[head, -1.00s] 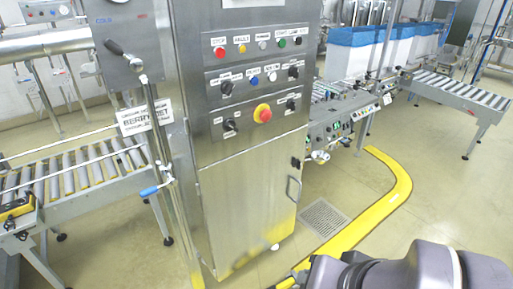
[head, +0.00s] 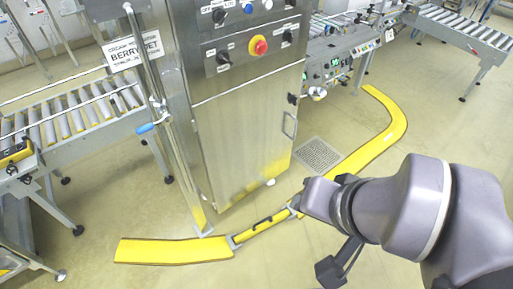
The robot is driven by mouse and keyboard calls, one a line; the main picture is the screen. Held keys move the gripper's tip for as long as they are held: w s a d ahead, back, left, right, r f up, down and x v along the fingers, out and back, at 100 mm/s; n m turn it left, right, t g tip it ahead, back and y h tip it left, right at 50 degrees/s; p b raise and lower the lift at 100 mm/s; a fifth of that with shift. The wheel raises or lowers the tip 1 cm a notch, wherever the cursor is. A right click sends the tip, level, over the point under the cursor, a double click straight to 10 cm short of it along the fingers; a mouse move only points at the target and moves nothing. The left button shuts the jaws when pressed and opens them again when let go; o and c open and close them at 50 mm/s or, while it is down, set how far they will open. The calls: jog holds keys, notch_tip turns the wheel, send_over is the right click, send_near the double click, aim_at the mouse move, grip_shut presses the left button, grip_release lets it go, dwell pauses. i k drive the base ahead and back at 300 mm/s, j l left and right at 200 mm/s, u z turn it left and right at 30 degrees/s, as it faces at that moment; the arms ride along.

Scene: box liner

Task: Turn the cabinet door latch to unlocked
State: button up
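The steel cabinet door (head: 240,140) fills the lower part of the cabinet in the head view. A small black latch (head: 292,99) sits at the upper right edge of the door. Its turn position is too small to tell. A bar handle (head: 289,125) is just below it. My arm comes in from the right, with its end in front of the cabinet and lower in the picture than the latch, apart from it. A dark part hanging there (head: 330,270) may be my gripper. Its fingers cannot be made out, and nothing held is visible.
A panel with a red emergency button (head: 258,47) and black knobs is above the door. A yellow floor barrier (head: 175,250) runs before the cabinet and curves right. A roller conveyor (head: 75,115) stands left, another machine (head: 335,65) right. The floor drain (head: 318,154) lies flat.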

aim_at(294, 99)
jog(key=i+l, duration=0.15)
jog(key=i, duration=0.25)
jog(key=i+l, duration=0.1)
jog(key=i, duration=0.3)
jog(key=i+l, duration=0.15)
jog(key=i, duration=0.2)
